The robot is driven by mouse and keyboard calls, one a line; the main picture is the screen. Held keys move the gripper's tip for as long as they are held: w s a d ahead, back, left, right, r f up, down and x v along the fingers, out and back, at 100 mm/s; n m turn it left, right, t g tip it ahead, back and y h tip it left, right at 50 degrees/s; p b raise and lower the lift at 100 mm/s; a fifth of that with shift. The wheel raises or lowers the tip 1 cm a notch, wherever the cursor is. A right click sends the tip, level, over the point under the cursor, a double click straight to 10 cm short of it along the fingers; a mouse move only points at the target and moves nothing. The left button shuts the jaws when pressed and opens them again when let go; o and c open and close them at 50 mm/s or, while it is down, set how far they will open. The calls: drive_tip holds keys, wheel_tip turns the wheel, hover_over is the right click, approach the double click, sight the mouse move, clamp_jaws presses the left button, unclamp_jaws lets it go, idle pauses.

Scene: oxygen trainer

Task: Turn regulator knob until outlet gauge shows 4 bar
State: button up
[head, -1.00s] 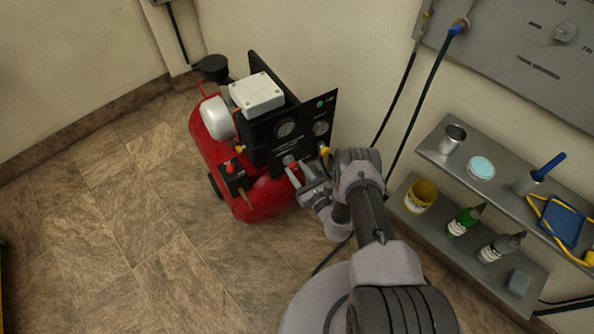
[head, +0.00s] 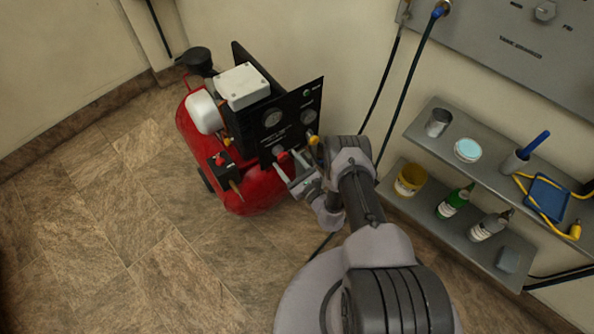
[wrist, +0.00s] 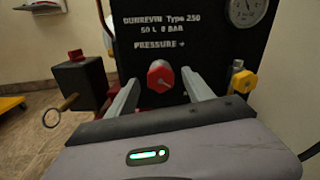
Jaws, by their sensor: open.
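The regulator knob (wrist: 160,75) is a red knob on the compressor's black panel (wrist: 194,62), under the word "PRESSURE". In the wrist view my gripper (wrist: 160,84) is open, with one finger on each side of the knob and gaps visible on both sides. I cannot tell how far the fingertips reach past it. In the head view my gripper (head: 285,172) is at the panel's lower part, and the knob is mostly hidden there. Two gauges, the left one (head: 273,117) and the right one (head: 308,116), sit above; their readings are too small to tell. A cropped gauge (wrist: 246,10) shows in the wrist view.
The compressor's red tank (head: 250,193) stands on the floor. A yellow valve (wrist: 243,80) is right of the knob; a black box with a red button (wrist: 78,72) is left. Shelves (head: 455,160) with cans and bottles are on the right wall. Floor at left is clear.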

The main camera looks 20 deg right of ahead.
drive_tip(key=p+v, duration=0.4)
drive_tip(key=v, duration=1.2)
drive_tip(key=shift+s+p, duration=0.3)
drive_tip(key=shift+p, duration=0.1)
drive_tip(key=shift+r, duration=0.1)
drive_tip(key=w+a+r+n+g+y, duration=0.3)
drive_tip(key=r+n+g, duration=0.15)
drive_tip(key=r, duration=0.45)
drive_tip(key=w+a+r+n+g+y, duration=0.25)
drive_tip(key=r+n+y, duration=0.2)
drive_tip(key=r, duration=0.45)
drive_tip(key=w+a+r+n+g+y, duration=0.25)
drive_tip(key=r+n+g, duration=0.2)
drive_tip(key=r, duration=0.55)
drive_tip(key=s+a+r+n+g+h, duration=0.3)
drive_tip(key=s+r+n+h, duration=0.15)
drive_tip(key=s+r, duration=0.35)
drive_tip(key=s+a+r+n+g+h, duration=0.3)
drive_tip(key=s+r+n, duration=0.25)
drive_tip(key=r, duration=0.45)
drive_tip(key=s+d+r+n+t+h, duration=0.2)
drive_tip(key=s+d+r+t+h, duration=0.2)
drive_tip(key=s, duration=0.5)
wheel_tip(320, 180, up, 3)
drive_tip(key=shift+d+f+t+h, duration=0.1)
drive_tip(key=shift+d+t+h, duration=0.1)
drive_tip(key=shift+t+h, duration=0.85)
